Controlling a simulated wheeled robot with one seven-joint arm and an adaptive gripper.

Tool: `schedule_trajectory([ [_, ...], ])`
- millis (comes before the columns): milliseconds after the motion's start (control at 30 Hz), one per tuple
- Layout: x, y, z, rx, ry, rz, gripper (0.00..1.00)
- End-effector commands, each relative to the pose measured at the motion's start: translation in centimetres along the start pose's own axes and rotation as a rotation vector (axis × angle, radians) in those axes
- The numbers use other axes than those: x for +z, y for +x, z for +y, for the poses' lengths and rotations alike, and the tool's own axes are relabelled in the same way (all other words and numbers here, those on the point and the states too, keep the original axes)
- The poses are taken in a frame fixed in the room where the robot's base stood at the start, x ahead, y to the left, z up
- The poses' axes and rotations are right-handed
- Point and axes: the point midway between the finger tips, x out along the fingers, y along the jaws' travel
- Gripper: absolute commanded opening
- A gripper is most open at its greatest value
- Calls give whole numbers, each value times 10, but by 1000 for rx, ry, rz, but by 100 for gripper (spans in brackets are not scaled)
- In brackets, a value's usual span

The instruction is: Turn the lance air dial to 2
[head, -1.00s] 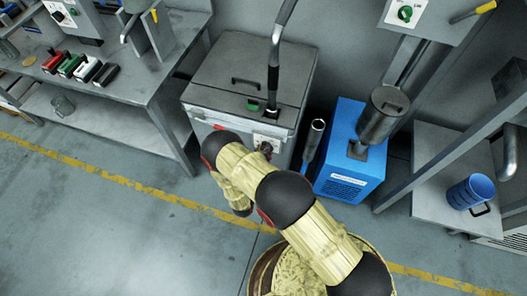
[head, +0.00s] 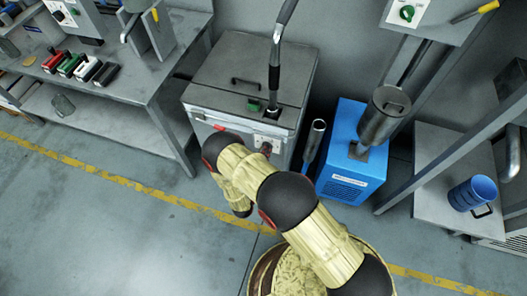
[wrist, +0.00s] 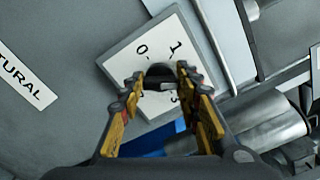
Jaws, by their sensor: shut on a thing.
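The lance air dial is a dark round knob (wrist: 159,71) on a pale square plate (wrist: 135,46) in the wrist view. The figures 0 and 1 show on the plate, and others are partly covered by my fingers. My gripper (wrist: 160,80) is shut on the knob, one yellow-and-dark finger on each side. I cannot read a pointer on the knob, so its setting is unclear. In the head view the plate (head: 272,139) is on the front of a grey lidded cabinet (head: 225,75), and my arm hides most of the gripper.
A label ending in "TURAL" (wrist: 25,75) is left of the plate in the wrist view. A blue box unit (head: 345,185) and a dark upright tube (head: 313,145) stand right of the cabinet. A workbench (head: 140,85) is to the left.

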Motion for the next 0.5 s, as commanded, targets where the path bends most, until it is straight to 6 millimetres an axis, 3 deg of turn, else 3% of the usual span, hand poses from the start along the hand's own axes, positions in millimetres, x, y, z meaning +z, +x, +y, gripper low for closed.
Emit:
schedule_trajectory([
  [300,1,0,1,2,1,-2,8],
  [333,1,0,1,2,1,-2,35],
  [500,1,0,1,1,1,-1,44],
])
